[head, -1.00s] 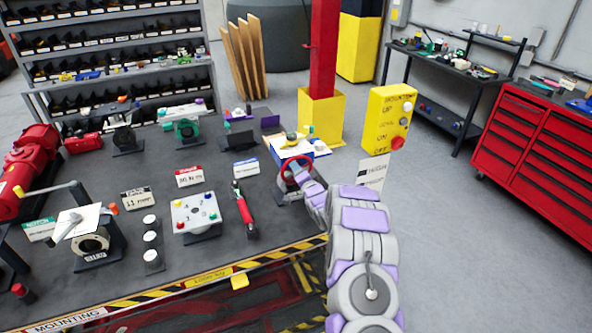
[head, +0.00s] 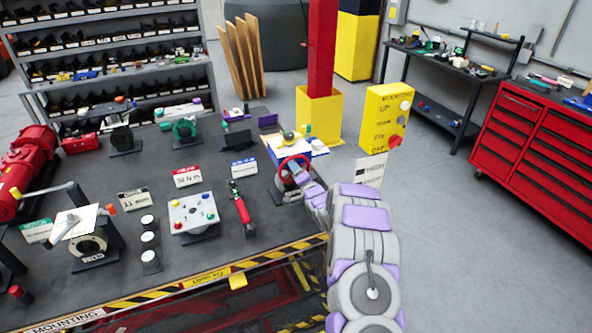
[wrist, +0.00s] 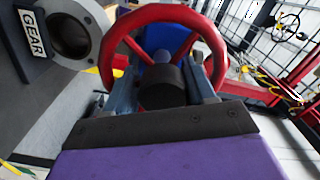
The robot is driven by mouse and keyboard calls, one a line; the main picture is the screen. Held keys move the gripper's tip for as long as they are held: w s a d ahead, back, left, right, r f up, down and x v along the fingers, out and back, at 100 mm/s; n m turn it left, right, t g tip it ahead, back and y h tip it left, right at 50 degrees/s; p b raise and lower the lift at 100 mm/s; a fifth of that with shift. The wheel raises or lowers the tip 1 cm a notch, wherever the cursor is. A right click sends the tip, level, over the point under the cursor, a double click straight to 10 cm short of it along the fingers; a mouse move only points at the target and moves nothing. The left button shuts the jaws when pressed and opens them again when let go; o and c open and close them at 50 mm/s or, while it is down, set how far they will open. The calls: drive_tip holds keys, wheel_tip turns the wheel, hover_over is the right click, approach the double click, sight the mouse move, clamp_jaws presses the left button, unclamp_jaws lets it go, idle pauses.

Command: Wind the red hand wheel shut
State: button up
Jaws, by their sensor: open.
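The red hand wheel (head: 283,165) is at the right end of the dark workbench (head: 115,240). It also shows close up in the wrist view (wrist: 211,38), with its rim, spokes and a dark round hub (wrist: 160,86). My gripper (head: 298,172) is at the wheel, with my arm reaching in from the lower right. In the wrist view my gripper (wrist: 158,80) is open, with one finger on each side of the hub. The lower part of the wheel is hidden behind the gripper. I cannot tell whether the fingers touch the hub or spokes.
A grey fitting labelled GEAR (wrist: 75,35) is close left of the wheel. A red-handled tool (head: 241,208) and a button plate (head: 193,215) lie left on the bench. A yellow control box (head: 385,118) stands behind right. Open floor (head: 450,240) lies to the right.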

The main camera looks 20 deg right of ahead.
drive_tip(key=s+d, duration=0.2)
drive_tip(key=s, duration=1.4)
drive_tip(key=shift+s, duration=0.2)
